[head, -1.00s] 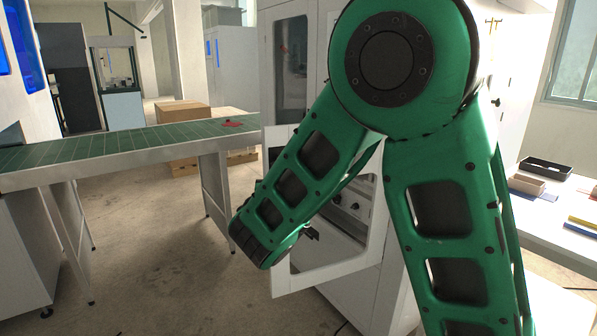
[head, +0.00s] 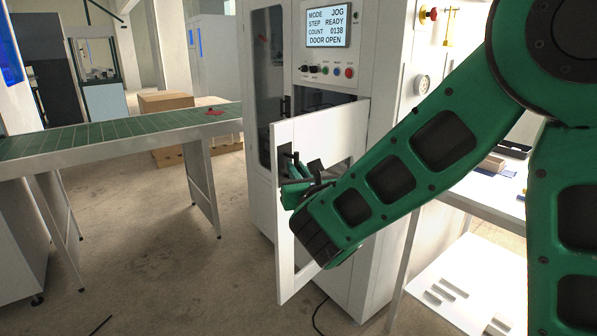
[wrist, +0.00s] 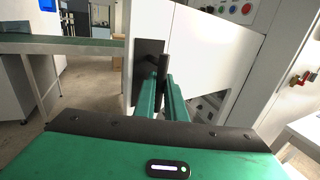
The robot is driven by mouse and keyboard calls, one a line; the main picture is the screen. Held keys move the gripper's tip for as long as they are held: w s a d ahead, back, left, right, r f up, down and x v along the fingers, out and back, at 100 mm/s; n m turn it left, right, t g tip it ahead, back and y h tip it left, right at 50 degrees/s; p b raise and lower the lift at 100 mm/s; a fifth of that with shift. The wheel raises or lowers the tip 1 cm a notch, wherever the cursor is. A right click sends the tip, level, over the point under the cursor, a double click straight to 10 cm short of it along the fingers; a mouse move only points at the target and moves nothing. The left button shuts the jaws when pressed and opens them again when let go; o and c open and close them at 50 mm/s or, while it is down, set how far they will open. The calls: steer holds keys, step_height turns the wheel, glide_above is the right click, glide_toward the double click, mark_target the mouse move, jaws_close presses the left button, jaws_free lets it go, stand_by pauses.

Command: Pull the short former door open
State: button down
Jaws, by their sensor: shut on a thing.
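The short former door (head: 318,128) is a white framed panel low on the front of the box former (head: 378,150). It stands swung out from the cabinet, with its free edge towards the left. Its dark upright handle (head: 290,158) is near that edge. My gripper (head: 294,172) is at the handle, and my forearm and wrist hide much of the door's lower part. In the wrist view the two green fingers (wrist: 163,88) are closed around the dark handle (wrist: 164,66), in front of the white door (wrist: 205,48).
The former's screen (head: 328,26) reads "DOOR OPEN". A green-topped conveyor (head: 110,138) stands to the left, with bare floor between it and the door. A white worktable (head: 480,205) is at the right. A black cable lies on the floor below the former.

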steer(key=shift+w+d+r+h, duration=0.15)
steer(key=shift+d+h, duration=0.15)
steer(key=shift+d, duration=0.45)
steer(key=c, duration=2.1)
jaws_free()
steer(key=shift+a, duration=0.2)
steer(key=shift+s+a, duration=0.2)
steer(key=shift+a, duration=0.05)
steer(key=shift+s, duration=0.1)
